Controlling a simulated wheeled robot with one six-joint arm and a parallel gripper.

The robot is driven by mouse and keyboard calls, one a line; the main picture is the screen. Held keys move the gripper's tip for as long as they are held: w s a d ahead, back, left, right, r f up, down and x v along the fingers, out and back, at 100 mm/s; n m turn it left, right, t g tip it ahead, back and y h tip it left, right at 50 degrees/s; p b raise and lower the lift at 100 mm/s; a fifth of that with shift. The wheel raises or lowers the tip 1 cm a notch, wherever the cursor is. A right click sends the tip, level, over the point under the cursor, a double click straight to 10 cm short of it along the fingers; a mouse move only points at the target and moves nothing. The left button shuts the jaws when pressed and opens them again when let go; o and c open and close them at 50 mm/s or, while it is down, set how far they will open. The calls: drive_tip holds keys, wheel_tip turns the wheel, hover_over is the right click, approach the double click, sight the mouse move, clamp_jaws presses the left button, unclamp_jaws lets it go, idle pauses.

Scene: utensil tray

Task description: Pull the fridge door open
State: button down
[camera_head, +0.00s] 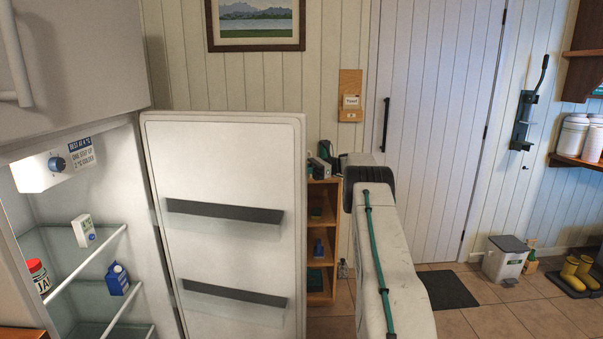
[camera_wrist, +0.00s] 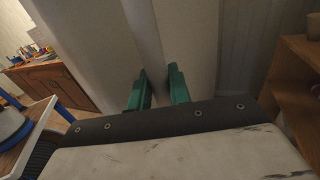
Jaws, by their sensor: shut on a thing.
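The white fridge door (camera_head: 226,160) stands swung wide open in the head view, its inner side with two dark-edged shelves facing me. The lit fridge inside (camera_head: 80,215) shows at the left. In the head view my arm reaches past the door's right side, and my gripper is out of sight there. In the wrist view my gripper (camera_wrist: 159,88) has its two green fingers close together against the pale door (camera_wrist: 185,35), shut on a part of it at the fingers. The handle itself cannot be made out.
A small wooden shelf (camera_head: 321,245) stands behind the door's right edge; wood also shows close at right in the wrist view (camera_wrist: 297,95). A bin (camera_head: 505,260), yellow boots (camera_head: 577,272) and a dark mat (camera_head: 448,290) lie at right. Tiled floor between is clear.

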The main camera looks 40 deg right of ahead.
drive_tip(key=shift+w, duration=0.45)
drive_tip(key=c, duration=1.5)
unclamp_jaws()
drive_tip(key=shift+o, duration=0.8)
drive_tip(key=shift+w+a, duration=0.15)
drive_tip(key=shift+a, duration=0.05)
drive_tip(key=shift+d, duration=0.25)
